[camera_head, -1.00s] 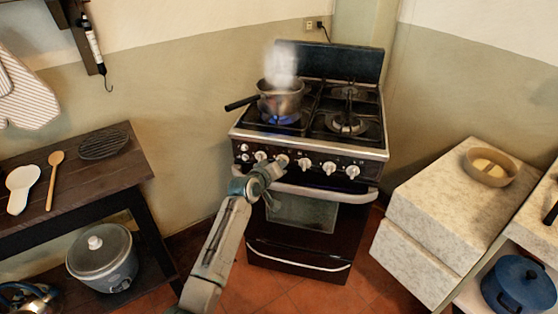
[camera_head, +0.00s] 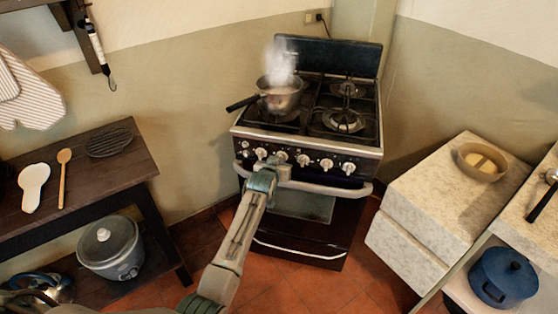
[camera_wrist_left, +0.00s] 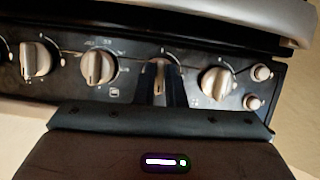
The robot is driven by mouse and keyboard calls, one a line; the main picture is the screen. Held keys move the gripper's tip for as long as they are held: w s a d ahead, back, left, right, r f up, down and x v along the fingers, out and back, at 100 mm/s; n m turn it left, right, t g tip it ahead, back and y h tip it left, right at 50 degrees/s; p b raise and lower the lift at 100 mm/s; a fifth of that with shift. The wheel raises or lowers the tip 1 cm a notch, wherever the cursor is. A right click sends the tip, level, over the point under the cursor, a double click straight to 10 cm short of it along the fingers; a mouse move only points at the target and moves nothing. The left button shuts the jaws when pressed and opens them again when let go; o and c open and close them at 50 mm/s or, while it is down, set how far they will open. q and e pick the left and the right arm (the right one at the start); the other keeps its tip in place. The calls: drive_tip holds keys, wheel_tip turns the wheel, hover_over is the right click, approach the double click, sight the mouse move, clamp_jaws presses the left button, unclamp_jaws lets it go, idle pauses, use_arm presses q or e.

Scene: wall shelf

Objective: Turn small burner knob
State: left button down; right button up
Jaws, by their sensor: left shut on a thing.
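The black stove (camera_head: 300,215) stands against the corner, with a row of several pale knobs on its front panel. My left gripper (camera_wrist_left: 160,85) is shut on the second large knob from the left (camera_head: 282,156), as counted in the head view. In the wrist view, that knob (camera_wrist_left: 160,72) shows between the dark fingers, partly hidden by them. The neighbouring knobs, one on the right (camera_wrist_left: 215,82) and one on the left (camera_wrist_left: 98,67), are clear of the fingers. A steaming pot (camera_head: 282,95) sits on the front-left burner; no flame shows under it. My right gripper is out of view.
The oven handle bar (camera_head: 330,189) runs just below the knobs, close to my left arm. A wooden table (camera_head: 100,180) with a spoon stands left, a rice cooker (camera_head: 108,248) below it. A stone counter (camera_head: 430,200) with a bowl (camera_head: 482,162) stands right. Red floor lies between.

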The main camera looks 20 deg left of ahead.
use_arm(q)
drive_tip(key=shift+f+m+y, duration=0.1)
drive_tip(key=shift+m+y, duration=0.2)
idle(0.4)
drive_tip(key=c, duration=1.5)
unclamp_jaws()
drive_tip(key=v, duration=1)
drive_tip(key=shift+s+r+b, duration=0.25)
drive_tip(key=shift+s+b, duration=0.1)
drive_tip(key=shift+b, duration=0.05)
